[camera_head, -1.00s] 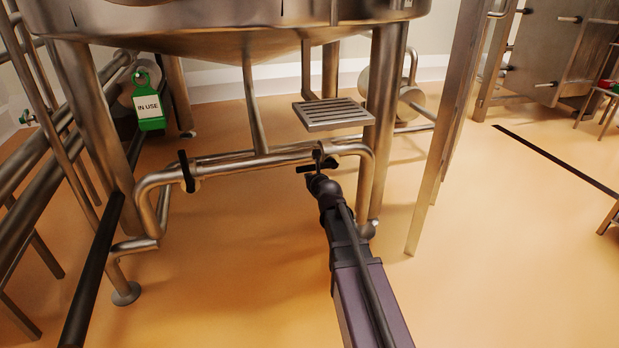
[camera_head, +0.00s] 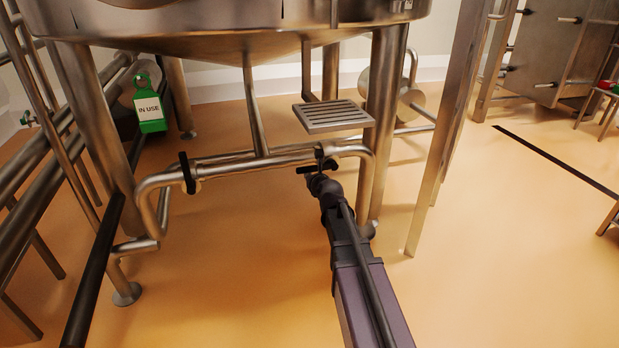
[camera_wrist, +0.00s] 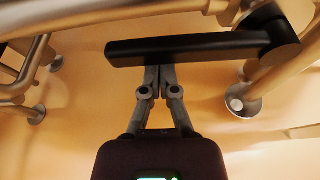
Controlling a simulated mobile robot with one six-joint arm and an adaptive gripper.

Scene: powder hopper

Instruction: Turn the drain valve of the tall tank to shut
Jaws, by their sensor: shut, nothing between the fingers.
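The tall tank (camera_head: 225,32) stands on legs at the top of the head view. A pipe (camera_head: 240,164) runs below it. A black lever (camera_head: 306,170) sits at the pipe's right part, close to my gripper (camera_head: 319,163). In the wrist view this lever (camera_wrist: 185,48) lies crosswise, its pivot end at the right. My gripper (camera_wrist: 158,70) is shut and empty, its fingertips at the lever's near edge; whether they touch I cannot tell. A second black handle (camera_head: 187,172) stands upright on the pipe's left part.
A green "IN USE" tag (camera_head: 149,106) hangs at the left. A slatted step (camera_head: 332,115) is just behind the lever. Tank legs and a slanted post (camera_head: 437,165) stand to the right. The floor at front right is open.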

